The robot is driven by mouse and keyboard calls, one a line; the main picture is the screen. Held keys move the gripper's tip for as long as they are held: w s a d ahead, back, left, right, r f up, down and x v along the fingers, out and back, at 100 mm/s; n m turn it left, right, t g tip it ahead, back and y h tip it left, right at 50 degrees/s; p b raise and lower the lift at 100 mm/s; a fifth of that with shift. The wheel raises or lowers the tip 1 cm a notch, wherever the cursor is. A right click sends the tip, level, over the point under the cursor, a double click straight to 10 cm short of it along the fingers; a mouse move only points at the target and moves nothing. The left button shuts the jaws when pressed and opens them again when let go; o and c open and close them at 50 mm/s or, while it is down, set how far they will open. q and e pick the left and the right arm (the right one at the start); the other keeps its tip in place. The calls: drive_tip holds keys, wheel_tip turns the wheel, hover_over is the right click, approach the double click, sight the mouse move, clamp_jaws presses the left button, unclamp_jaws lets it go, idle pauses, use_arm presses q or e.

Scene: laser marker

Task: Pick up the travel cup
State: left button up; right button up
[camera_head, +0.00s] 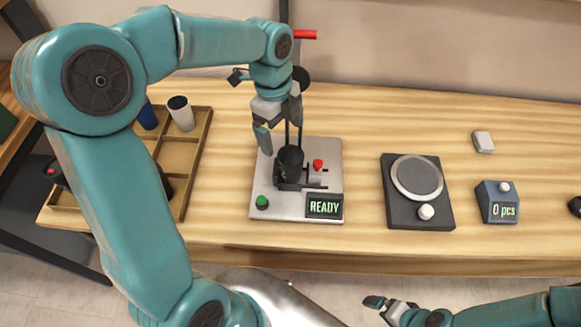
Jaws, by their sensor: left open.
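A dark travel cup (290,163) stands upright in the black holder on the grey plate of the laser marker (268,181). My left gripper (279,130) is open just above and slightly left of the cup, with its fingers pointing down. One finger is left of the cup and the other is near the marker's dark upright posts. I see nothing held between the fingers. My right gripper (377,302) is low at the bottom edge, away from the cup, and its opening is unclear.
A sectioned wooden tray (182,156) at the left holds a white cup (181,113) and a blue cup (147,117). The marker has a green button, a red knob and a READY display (324,206). A scale (418,177) and a counter (497,202) stand right.

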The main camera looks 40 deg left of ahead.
sight(291, 157)
use_arm(q)
drive_tip(key=f, duration=0.3)
drive_tip(key=w+d+f, duration=0.1)
drive_tip(key=f, duration=0.2)
drive_tip(key=d+f, duration=0.1)
drive_tip(key=f, duration=0.2)
drive_tip(key=shift+w+f+p, duration=0.2)
drive_tip(key=shift+f+p, duration=0.05)
drive_tip(key=shift+p, duration=0.05)
drive_tip(key=shift+s+a+f, duration=0.1)
drive_tip(key=shift+f, duration=0.05)
drive_tip(key=shift+s, duration=0.2)
drive_tip(key=shift+w, duration=0.25)
drive_tip(key=c, duration=0.7)
drive_tip(key=shift+s, duration=0.15)
